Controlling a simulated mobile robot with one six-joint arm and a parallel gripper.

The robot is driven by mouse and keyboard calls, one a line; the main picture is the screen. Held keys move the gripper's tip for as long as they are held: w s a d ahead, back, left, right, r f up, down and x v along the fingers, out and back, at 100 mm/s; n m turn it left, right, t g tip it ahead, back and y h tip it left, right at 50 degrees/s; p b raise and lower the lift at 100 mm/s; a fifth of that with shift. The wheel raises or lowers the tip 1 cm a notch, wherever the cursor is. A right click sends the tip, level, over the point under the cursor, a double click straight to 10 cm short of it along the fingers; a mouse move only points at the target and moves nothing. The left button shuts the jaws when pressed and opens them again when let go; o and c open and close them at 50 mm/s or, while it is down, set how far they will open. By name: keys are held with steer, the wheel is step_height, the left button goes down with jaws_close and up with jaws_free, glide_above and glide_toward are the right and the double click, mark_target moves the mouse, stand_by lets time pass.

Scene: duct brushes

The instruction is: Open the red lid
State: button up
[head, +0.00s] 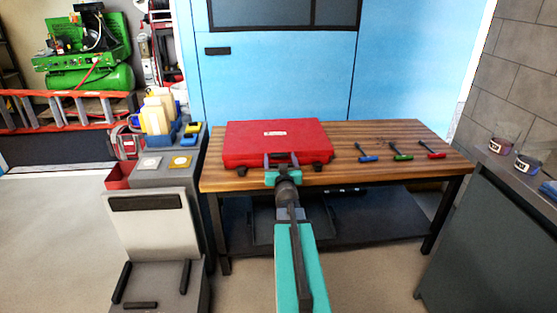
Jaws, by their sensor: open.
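A red case with a closed red lid (270,138) lies flat on the wooden table (345,179), left of its middle. A small pale label is on top of the lid, and dark latches and a handle show along its front edge. My gripper (280,160) is at the middle of the case's front edge, by the handle. The jaws are open; whether they touch the case I cannot tell. My gripper partly hides the front edge and handle.
Three small brushes with blue (369,158), green (403,156) and red (437,155) handles lie on the table's right. A grey cabinet (490,230) with glass jars stands at right. A blue door is behind.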

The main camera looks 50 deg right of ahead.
steer(key=shift+w+d, duration=0.3)
steer(key=c, duration=1.3)
steer(key=shift+a, duration=0.4)
steer(key=shift+c, duration=1)
steer(key=shift+d+r, duration=0.1)
steer(key=shift+d, duration=0.3)
steer(key=shift+w+r+p, duration=0.1)
steer(key=shift+r+p, duration=0.1)
steer(key=shift+p, duration=0.3)
